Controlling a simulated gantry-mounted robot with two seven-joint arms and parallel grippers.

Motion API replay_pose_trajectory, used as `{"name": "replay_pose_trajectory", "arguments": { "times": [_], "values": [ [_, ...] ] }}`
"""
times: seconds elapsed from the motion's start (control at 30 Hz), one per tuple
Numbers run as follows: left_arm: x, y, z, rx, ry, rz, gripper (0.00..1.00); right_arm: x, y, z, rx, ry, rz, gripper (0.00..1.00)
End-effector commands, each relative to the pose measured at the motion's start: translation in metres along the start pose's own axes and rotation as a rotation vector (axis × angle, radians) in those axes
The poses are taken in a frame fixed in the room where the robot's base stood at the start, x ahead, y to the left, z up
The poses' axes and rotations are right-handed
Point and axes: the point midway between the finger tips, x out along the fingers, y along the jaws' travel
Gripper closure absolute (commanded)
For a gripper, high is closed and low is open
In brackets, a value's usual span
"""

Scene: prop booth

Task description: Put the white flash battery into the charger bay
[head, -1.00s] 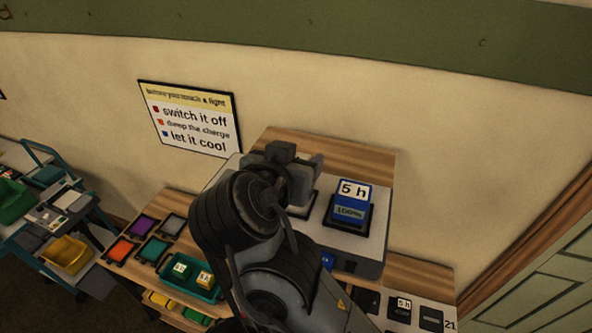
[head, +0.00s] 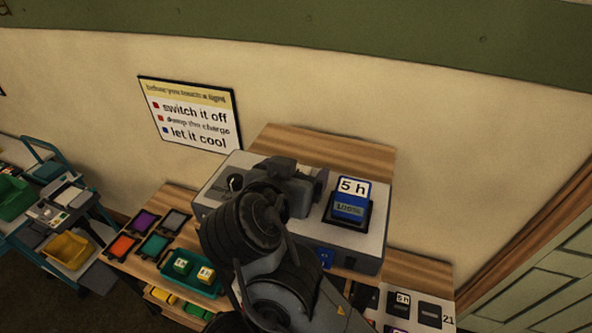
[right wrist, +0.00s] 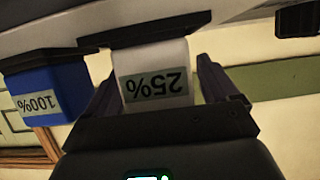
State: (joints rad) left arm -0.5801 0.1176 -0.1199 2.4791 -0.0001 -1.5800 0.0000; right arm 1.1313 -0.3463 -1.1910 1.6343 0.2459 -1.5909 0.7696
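The white flash battery (right wrist: 152,80), labelled 25%, shows upside down in the right wrist view, its base at a black bay (right wrist: 160,28) of the charger. My right gripper (right wrist: 165,80) has one finger on each side of it, with a narrow gap showing beside the right-hand finger, so it looks open around the battery. In the head view my right gripper (head: 298,185) is over the grey charger (head: 345,250) and hides the white battery. My left gripper is not in view.
A blue battery (head: 349,203) marked 100% stands in the neighbouring bay, close to my right gripper; it also shows in the right wrist view (right wrist: 45,95). Left of the charger are coloured pads and a green tray (head: 190,272) with small blocks. A sign (head: 190,115) hangs behind.

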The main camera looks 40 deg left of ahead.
Motion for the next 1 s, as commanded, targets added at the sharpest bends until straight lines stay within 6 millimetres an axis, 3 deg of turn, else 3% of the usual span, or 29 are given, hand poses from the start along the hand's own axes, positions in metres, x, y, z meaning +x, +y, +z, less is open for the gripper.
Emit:
{"name": "replay_pose_trajectory", "arguments": {
  "times": [0.27,0.37,0.8,1.0],
  "values": [
    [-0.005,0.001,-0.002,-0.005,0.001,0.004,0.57,-0.002,0.0,-0.004,0.0,0.0,0.0,0.13],
    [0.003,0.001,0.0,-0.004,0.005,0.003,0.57,-0.009,-0.001,0.0,0.0,0.002,-0.002,0.13],
    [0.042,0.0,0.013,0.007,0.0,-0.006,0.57,-0.086,-0.001,0.0,0.0,0.004,-0.003,0.13],
    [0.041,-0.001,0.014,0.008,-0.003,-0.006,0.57,-0.112,0.0,-0.004,-0.001,0.003,0.0,0.13]
  ]
}}
